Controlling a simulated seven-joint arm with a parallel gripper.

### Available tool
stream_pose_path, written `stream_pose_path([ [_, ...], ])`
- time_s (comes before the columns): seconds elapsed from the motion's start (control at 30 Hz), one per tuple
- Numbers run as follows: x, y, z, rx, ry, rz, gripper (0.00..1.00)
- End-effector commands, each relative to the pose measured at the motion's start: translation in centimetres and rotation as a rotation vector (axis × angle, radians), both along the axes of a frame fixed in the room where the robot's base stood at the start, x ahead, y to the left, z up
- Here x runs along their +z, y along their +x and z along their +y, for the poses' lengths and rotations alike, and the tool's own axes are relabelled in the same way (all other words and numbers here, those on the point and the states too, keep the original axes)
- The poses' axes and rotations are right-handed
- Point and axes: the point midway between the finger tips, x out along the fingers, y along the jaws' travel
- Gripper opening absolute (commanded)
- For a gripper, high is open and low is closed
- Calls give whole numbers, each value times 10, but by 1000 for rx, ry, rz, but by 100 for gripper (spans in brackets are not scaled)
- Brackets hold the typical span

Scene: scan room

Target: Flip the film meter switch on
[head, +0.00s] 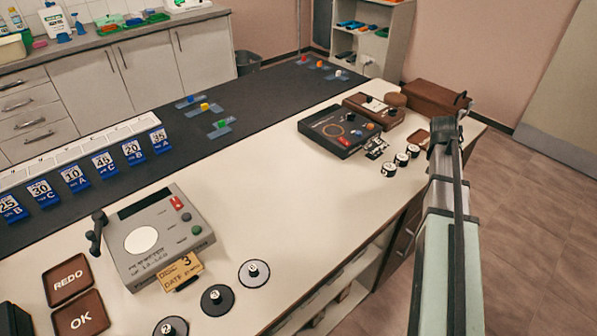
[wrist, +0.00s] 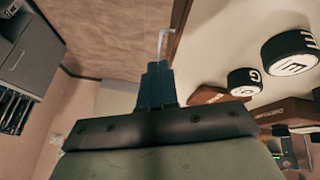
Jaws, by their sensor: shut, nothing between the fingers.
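I cannot tell from the labels which device is the film meter. A grey device (head: 155,265) at the front left has a dark display, a white disc, a red switch-like part (head: 177,203) and small buttons. A dark device (head: 322,122) with a reddish ring and coloured knobs stands at the far right of the table, beside a brown device (head: 362,101). My gripper (head: 462,98) is up at the table's right end, near the brown case and apart from the grey device.
Several black-sided, white-topped lettered knobs (head: 401,159) stand near the right table edge; they also show in the wrist view (wrist: 290,52). A brown case (head: 437,97) lies behind my gripper. REDO (head: 68,279) and OK (head: 80,316) pads lie front left. The middle of the white table is clear.

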Motion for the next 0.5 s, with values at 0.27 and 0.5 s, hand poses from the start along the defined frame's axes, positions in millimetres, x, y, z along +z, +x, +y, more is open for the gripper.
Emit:
stream_pose_path([
  [0.27,21,27,104,150,30,1,0],
  [0.5,37,37,192,277,55,9,0],
])
